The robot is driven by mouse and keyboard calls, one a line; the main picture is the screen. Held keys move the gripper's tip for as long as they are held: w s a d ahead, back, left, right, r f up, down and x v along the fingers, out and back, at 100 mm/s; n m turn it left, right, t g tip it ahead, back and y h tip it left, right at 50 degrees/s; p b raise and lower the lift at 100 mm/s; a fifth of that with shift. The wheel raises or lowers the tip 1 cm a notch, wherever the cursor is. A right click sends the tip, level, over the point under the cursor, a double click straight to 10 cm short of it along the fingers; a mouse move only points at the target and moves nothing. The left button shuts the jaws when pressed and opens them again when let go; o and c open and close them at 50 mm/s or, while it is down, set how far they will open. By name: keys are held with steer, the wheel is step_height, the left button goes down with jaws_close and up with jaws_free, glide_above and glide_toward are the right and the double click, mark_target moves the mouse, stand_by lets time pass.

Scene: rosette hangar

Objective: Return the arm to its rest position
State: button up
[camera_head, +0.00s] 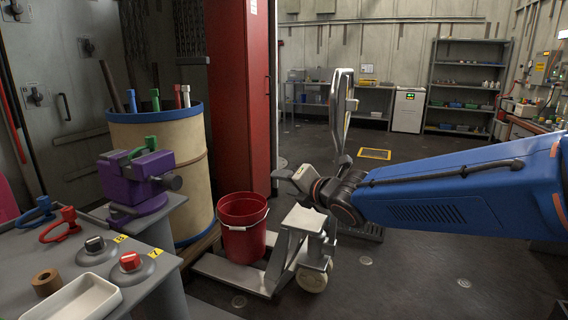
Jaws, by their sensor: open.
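My arm (465,192) has a blue cover and reaches in from the right edge, roughly level, pointing left across the middle of the view. Its dark wrist joints end at my gripper (289,176), which is small in the picture and seen from the side. My gripper is open, and nothing shows between its fingers. It appears above and to the right of a red bucket (243,228), apart from it in the picture.
A tan barrel (165,150) and red cabinet (240,90) stand behind. A wheeled pallet jack (300,245) is below my gripper. Floor (430,275) is clear at right.

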steer(key=s+d+f+m+g+h, duration=0.1)
steer(key=s+d+f+m+h, duration=0.1)
steer(key=s+d+m, duration=0.4)
steer(key=s+d+f+m+h, duration=0.1)
steer(key=d+f+m+h, duration=0.15)
steer(key=d+m, duration=0.4)
steer(key=s+d+f+m+g+h, duration=0.1)
steer(key=s+d+f+m+h, duration=0.2)
steer(key=d, duration=0.6)
steer(key=s+d+f+m+g, duration=0.2)
steer(key=s+m, duration=0.3)
steer(key=s, duration=0.2)
steer(key=s+d+f+m+g, duration=0.2)
steer(key=s+m, duration=0.3)
steer(key=s, duration=0.3)
steer(key=s+d+f+m+g, duration=0.1)
steer(key=s+d+f+m, duration=0.2)
steer(key=s+m, duration=0.3)
steer(key=shift+s+d+f+g+h, duration=0.15)
steer(key=shift+s+f+g+h, duration=0.35)
steer(key=shift+s, duration=0.5)
